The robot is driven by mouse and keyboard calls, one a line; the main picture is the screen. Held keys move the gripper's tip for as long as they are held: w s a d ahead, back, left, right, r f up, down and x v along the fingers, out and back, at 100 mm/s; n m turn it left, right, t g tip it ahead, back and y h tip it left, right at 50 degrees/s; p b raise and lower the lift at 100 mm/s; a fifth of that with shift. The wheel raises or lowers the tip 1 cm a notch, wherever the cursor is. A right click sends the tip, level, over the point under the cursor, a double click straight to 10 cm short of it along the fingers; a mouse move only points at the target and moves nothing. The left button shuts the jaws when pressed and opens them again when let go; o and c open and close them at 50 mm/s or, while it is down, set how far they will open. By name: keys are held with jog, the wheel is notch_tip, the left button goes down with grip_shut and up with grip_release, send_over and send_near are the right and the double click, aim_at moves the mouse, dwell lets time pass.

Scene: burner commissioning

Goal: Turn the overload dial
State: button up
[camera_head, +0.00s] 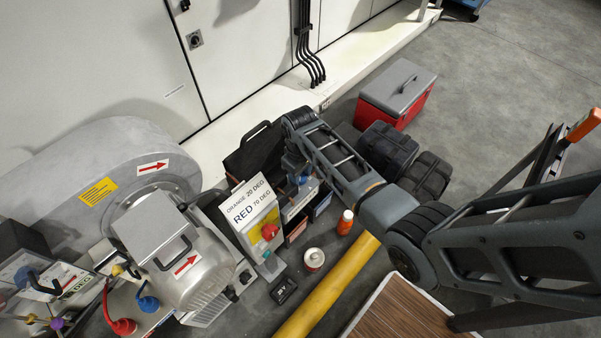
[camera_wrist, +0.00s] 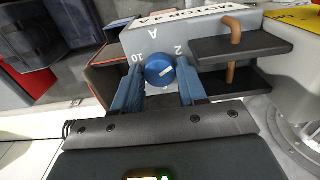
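The overload dial (camera_wrist: 160,70) is a round blue knob with a pale pointer mark on a light grey panel (camera_wrist: 199,22) in the wrist view. The panel carries an "A" and the numbers 2 and 10 around the knob. My gripper (camera_wrist: 159,82) has its two blue-grey fingers on either side of the dial, one left and one right. The fingers are very close to the knob's sides; I cannot tell whether they touch it. In the head view my gripper (camera_head: 299,172) points down at the grey box, and the dial is not clearly visible there.
A panel labelled "ORANGE 20 DEG, RED 70 DEG" (camera_head: 251,206) with a red knob (camera_head: 269,231) stands left of my gripper. Dark shelves with a copper-coloured pipe (camera_wrist: 232,30) lie beside the dial. An orange bottle (camera_head: 345,222) and yellow pipe (camera_head: 325,290) are nearby.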

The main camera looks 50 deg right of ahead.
jog(key=c, duration=0.6)
jog(key=shift+m, duration=0.3)
jog(key=shift+r+m+p, duration=0.1)
jog(key=shift+m+p, duration=0.5)
jog(key=shift+m, duration=0.3)
jog(key=m+p, duration=0.1)
jog(key=m, duration=0.2)
jog(key=shift+m, duration=0.3)
jog(key=m+p, duration=0.1)
jog(key=m, duration=0.4)
jog(key=shift+m+p, duration=0.3)
